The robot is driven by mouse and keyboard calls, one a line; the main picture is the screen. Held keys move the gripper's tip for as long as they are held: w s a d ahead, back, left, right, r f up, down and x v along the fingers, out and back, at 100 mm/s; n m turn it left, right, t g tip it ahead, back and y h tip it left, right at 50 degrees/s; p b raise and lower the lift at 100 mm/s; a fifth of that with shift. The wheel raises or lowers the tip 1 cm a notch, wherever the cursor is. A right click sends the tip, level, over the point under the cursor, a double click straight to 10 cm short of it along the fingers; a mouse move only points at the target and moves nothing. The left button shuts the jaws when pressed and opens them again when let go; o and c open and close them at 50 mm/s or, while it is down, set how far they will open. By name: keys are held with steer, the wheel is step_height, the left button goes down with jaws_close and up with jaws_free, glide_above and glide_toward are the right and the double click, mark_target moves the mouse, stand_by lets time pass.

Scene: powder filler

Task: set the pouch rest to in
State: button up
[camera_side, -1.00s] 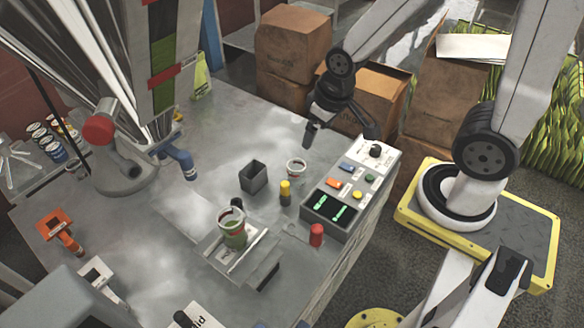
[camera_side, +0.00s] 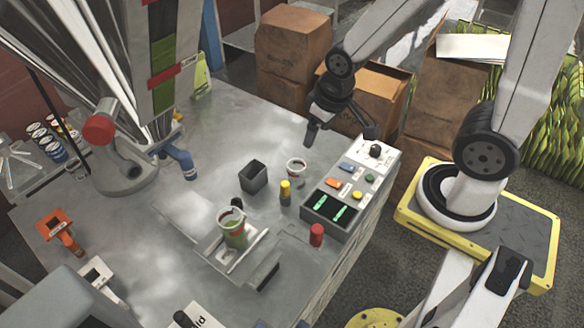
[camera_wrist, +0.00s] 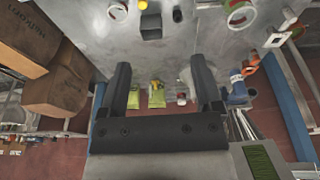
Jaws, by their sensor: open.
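A green and white container (camera_side: 235,236) stands on a pale metal plate (camera_side: 216,251) near the front middle of the bench in the side view. A small black knob or handle sits just behind it. I cannot tell for certain which part is the pouch rest; this plate is the likeliest, and its in or out position is not clear. My gripper (camera_side: 340,135) is above the back right of the bench, well apart from the plate. Its two fingers are open and empty, as the wrist view (camera_wrist: 162,78) also shows.
A control box (camera_side: 330,212) with buttons stands at the bench's right edge. A dark square cup (camera_side: 253,177), a yellow-topped cylinder (camera_side: 285,193), a white cup (camera_side: 296,171) and a red cylinder (camera_side: 316,235) stand near it. A blue-tipped spout (camera_side: 186,164) is at left. Cardboard boxes (camera_side: 293,50) stand behind.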

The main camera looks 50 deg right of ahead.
steer(key=a+f+g, duration=0.1)
steer(key=a+f, duration=0.2)
steer(key=f, duration=0.8)
steer(key=g, duration=0.2)
glide_above(317, 229)
step_height(317, 229, down, 11)
steer(key=shift+r, duration=0.15)
steer(key=shift+f, duration=3.85)
jaws_close()
